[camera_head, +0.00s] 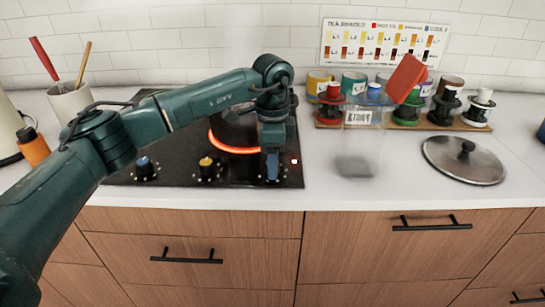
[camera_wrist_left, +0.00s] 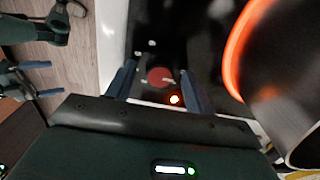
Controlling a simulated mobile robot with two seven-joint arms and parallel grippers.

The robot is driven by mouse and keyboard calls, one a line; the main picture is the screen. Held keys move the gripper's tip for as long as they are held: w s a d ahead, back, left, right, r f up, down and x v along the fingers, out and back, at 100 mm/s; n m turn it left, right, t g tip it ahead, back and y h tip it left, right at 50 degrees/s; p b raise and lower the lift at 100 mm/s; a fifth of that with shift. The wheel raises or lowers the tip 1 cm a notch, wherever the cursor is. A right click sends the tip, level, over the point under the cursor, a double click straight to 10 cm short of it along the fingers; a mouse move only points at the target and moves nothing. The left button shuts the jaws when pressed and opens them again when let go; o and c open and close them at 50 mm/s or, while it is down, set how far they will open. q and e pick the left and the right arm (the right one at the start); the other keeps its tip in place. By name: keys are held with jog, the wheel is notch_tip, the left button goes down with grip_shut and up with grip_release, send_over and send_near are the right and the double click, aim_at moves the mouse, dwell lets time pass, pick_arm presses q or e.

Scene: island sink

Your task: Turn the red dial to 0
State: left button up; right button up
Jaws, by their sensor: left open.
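The red dial (camera_wrist_left: 160,77) shows in the left wrist view, near the front edge of the black cooktop (camera_head: 120,176). It has a pale pointer mark on its right side. My left gripper (camera_wrist_left: 158,68) is open, with one finger on each side of the dial; I cannot tell whether they touch it. In the head view my left gripper (camera_head: 272,170) points down at the cooktop's front right corner and hides the dial. A small lit red light (camera_head: 295,161) is beside it.
A blue dial (camera_head: 146,168) and a yellow dial (camera_head: 207,168) are to the left.

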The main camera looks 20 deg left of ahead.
pick_arm(q)
notch_tip(320, 180, up, 13)
jog(key=shift+r, duration=0.15)
dwell(0.5)
